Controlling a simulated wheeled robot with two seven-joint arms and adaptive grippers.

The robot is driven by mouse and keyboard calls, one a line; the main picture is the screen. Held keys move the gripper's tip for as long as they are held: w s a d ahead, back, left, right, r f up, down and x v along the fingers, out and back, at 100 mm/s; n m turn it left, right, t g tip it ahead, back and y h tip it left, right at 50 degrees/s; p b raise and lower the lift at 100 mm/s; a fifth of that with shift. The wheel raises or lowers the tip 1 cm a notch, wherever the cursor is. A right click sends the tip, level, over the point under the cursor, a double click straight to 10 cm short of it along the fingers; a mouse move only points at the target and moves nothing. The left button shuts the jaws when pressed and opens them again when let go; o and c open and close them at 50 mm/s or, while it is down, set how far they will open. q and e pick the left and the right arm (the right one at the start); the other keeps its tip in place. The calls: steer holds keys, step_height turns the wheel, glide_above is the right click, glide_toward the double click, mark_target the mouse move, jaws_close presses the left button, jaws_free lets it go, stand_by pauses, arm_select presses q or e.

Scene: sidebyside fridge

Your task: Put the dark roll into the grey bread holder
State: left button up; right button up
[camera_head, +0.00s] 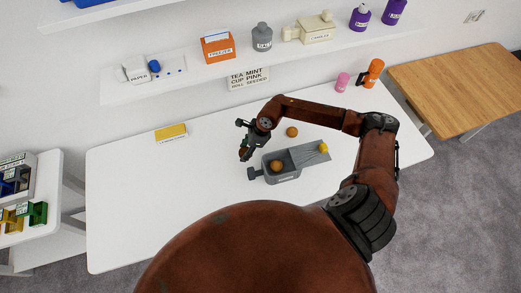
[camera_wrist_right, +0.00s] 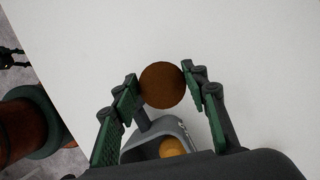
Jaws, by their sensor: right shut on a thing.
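My right gripper (camera_head: 245,148) is shut on a dark brown, round roll. In the right wrist view the dark roll (camera_wrist_right: 162,85) sits between the two fingertips of the right gripper (camera_wrist_right: 163,86). In the head view the grey bread holder (camera_head: 284,180) stands on the white table, just right of and below the gripper. A lighter brown roll (camera_head: 277,165) lies in the holder; this roll also shows in the wrist view (camera_wrist_right: 172,147). The holder's grey wall (camera_wrist_right: 142,140) shows below the held roll, which appears outside the holder. My left gripper is not seen in the head view.
Another round orange-brown roll (camera_head: 292,132) lies on the white table (camera_head: 140,200) behind the holder. A yellow object (camera_head: 324,148) is at the holder's right end. A yellow block (camera_head: 171,131) is at the back left. A wall shelf (camera_head: 190,78) with containers is above. The table's left half is mostly clear.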

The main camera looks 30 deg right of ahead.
steer(key=m, duration=0.1)
steer(key=d+m+t+p, duration=0.1)
steer(key=m, duration=0.1)
steer(key=shift+w+d+h, duration=0.2)
steer(key=shift+w+h, duration=0.05)
steer(key=shift+h, duration=0.15)
steer(key=shift+w+d+f+m+h+p, duration=0.15)
steer(key=shift+d+m+h+p, duration=0.25)
steer(key=shift+m, duration=0.5)
steer(key=shift+d+f, duration=0.15)
steer(key=shift+f, duration=0.05)
glide_above(250, 161)
steer(key=shift+m+t, duration=0.3)
step_height(250, 161, down, 5)
steer(key=shift+f+p, duration=0.2)
steer(key=shift+p, duration=0.15)
step_height(250, 161, down, 4)
steer(key=shift+f, duration=0.15)
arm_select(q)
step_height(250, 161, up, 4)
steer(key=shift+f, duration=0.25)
arm_select(e)
steer(key=shift+f, duration=0.15)
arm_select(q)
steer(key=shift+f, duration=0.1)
arm_select(e)
steer(key=o, duration=1.2)
steer(key=shift+c, duration=0.2)
